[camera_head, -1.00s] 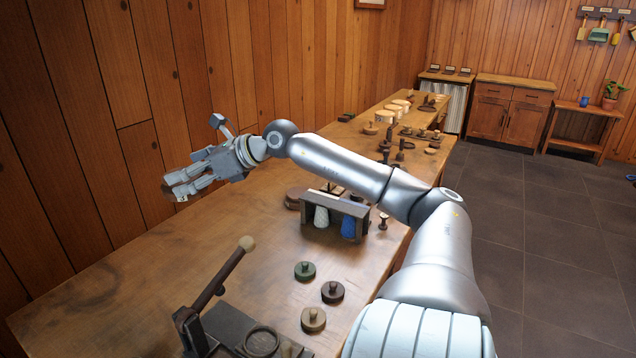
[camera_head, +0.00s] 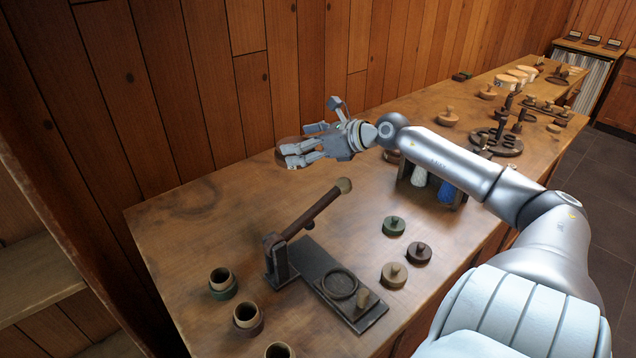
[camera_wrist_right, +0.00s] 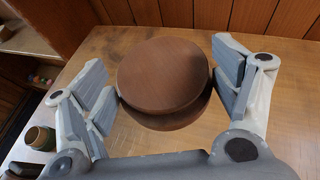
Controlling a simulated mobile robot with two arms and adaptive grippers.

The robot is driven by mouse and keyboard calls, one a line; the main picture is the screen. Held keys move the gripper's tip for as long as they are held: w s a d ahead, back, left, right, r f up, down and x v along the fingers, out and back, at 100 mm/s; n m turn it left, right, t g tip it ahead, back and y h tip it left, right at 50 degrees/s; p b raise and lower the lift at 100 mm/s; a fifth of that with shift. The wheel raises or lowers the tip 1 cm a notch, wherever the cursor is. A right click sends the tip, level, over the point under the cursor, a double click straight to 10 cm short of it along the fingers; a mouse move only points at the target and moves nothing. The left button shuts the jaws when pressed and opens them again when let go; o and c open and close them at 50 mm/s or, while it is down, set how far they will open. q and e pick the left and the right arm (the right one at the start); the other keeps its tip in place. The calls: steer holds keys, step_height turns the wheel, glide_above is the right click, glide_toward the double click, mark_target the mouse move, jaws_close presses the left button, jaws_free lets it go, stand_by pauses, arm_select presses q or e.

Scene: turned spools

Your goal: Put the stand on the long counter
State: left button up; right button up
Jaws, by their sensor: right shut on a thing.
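My right gripper (camera_head: 297,152) reaches in over the long counter (camera_head: 190,215), near the plank wall. In the right wrist view its fingers (camera_wrist_right: 165,88) are shut on opposite sides of a round brown wooden stand (camera_wrist_right: 163,72). The stand has a flat disc top and a second round part below it. In the head view only a little of the stand (camera_head: 285,143) shows behind the fingers. It appears to be above the counter; the gap under it cannot be judged. My left gripper is not in view.
A lever press (camera_head: 285,262) stands on the near counter. Small knobbed lids (camera_head: 393,226) lie to its right, and open cups (camera_head: 222,281) stand front left. A dark rack with spools (camera_head: 445,191) is partly behind my arm. Bare wood lies left of the press.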

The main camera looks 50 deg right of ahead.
step_height(320, 180, down, 10)
steer(key=shift+w+d+r, duration=0.1)
steer(key=shift+d, duration=0.05)
steer(key=shift+f, duration=2.2)
steer(key=shift+f, duration=0.15)
steer(key=o, duration=1)
steer(key=shift+o, duration=0.2)
steer(key=shift+v, duration=6.1)
